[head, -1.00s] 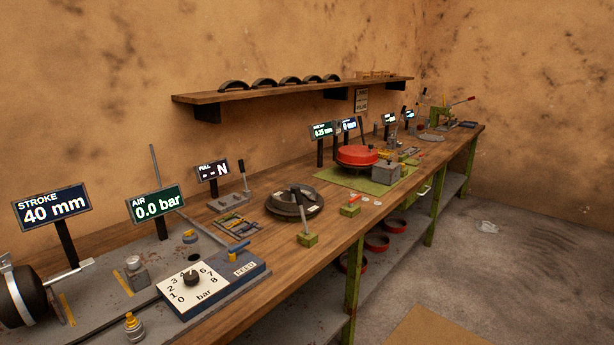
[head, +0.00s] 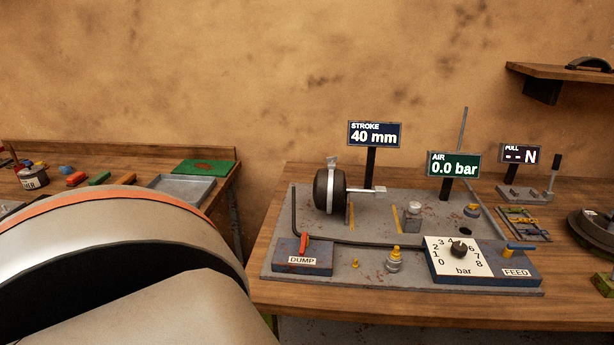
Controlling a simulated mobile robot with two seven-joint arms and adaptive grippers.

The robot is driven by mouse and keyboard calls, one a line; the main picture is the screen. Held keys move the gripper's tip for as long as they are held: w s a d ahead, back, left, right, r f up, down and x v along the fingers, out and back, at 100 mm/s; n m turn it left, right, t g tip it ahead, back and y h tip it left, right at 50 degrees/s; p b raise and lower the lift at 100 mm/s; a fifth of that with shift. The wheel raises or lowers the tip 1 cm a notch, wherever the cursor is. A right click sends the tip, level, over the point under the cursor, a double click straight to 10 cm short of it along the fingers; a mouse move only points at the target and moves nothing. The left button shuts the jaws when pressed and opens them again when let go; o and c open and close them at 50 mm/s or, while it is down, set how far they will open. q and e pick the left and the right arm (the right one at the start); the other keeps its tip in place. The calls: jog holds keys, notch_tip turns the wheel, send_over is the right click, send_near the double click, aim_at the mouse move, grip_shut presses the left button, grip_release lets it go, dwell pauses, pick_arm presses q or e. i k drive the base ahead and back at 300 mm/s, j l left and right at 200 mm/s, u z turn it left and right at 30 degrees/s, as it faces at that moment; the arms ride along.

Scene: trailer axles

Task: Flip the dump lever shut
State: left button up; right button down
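The dump lever (head: 304,242) is a small red handle on a blue-grey block labelled DUMP (head: 302,260), at the front left of the grey test plate. It stands up with a slight tilt; I cannot tell from here whether that is its open or shut position. A black hose runs along the plate from near the dump block towards the feed block (head: 515,270). The AIR display (head: 453,165) reads 0.0 bar and the STROKE display (head: 374,134) reads 40 mm. Neither gripper is in view; a large pale arm part of mine fills the lower left.
The grey plate (head: 345,268) also carries a black brake chamber (head: 328,191), a bar dial (head: 459,251) and brass fittings (head: 394,260). A gap separates this bench from another at left with a grey tray (head: 181,188) and green mat (head: 204,167).

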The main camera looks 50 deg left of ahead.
aim_at(305, 240)
jog(key=u, duration=1.75)
jog(key=j+u, duration=0.3)
jog(key=j, duration=1.75)
jog(key=i+l, duration=0.1)
jog(key=l, duration=0.15)
jog(key=i+l, duration=0.15)
jog(key=l, duration=0.15)
